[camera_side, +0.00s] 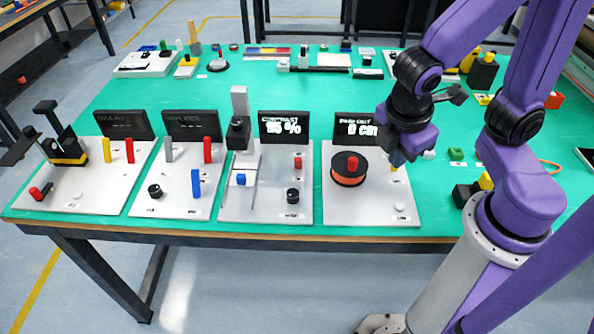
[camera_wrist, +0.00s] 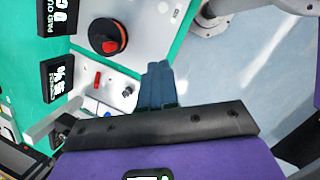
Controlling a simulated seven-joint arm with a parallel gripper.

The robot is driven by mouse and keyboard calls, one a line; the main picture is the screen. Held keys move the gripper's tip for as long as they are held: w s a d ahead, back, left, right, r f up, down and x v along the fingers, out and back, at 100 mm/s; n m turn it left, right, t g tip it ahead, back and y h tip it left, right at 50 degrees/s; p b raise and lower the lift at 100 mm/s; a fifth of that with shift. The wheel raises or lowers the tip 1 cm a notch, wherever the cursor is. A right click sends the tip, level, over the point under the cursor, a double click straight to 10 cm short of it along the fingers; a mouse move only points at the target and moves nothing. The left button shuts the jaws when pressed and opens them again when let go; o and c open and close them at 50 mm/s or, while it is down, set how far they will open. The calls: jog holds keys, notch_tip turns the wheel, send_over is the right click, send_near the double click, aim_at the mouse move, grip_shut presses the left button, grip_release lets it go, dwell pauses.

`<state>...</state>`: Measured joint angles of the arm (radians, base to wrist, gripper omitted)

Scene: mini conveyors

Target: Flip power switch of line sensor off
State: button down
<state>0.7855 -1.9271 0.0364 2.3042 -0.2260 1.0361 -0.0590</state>
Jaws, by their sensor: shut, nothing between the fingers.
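The panel with the lit screen reading "CONTRAST" and "95 %" (camera_side: 284,127) appears to be the line sensor; its small label is unreadable. It bears a small red switch (camera_side: 298,162), a black knob (camera_side: 293,195), a blue piece (camera_side: 241,179) and a black head on a grey post (camera_side: 240,104). The red switch also shows in the wrist view (camera_wrist: 97,80); its on or off marking is unreadable. My gripper (camera_side: 397,158) is shut and empty, over the right part of the "PAID OUT" panel, right of the spool. In the wrist view its fingers (camera_wrist: 158,84) point past the panels, apart from the switch.
The "PAID OUT" panel (camera_side: 370,205) carries an orange and black spool (camera_side: 348,170) between my gripper and the contrast panel. Two panels with dark screens stand left, with upright levers (camera_side: 207,150). Small devices line the back of the green table (camera_side: 310,90); its middle is clear.

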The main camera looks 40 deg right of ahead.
jog(key=w+a+f+n+t+h, duration=0.45)
jog(key=w+a+f, duration=0.2)
jog(key=w, duration=0.25)
jog(key=n+t+h, duration=0.3)
jog(key=n+t, duration=0.1)
jog(key=n, duration=0.2)
send_near(297, 163)
jog(key=s, duration=0.1)
jog(key=s+a+r, duration=0.1)
jog(key=s, duration=0.2)
jog(key=shift+a+r, duration=0.35)
jog(key=shift+a, duration=0.05)
jog(key=shift+w+a+f+n+t, duration=0.25)
jog(key=shift+a+f+n+t, duration=0.1)
jog(key=shift+f+n+t, duration=0.3)
jog(key=x, duration=1)
jog(key=shift+f, duration=0.1)
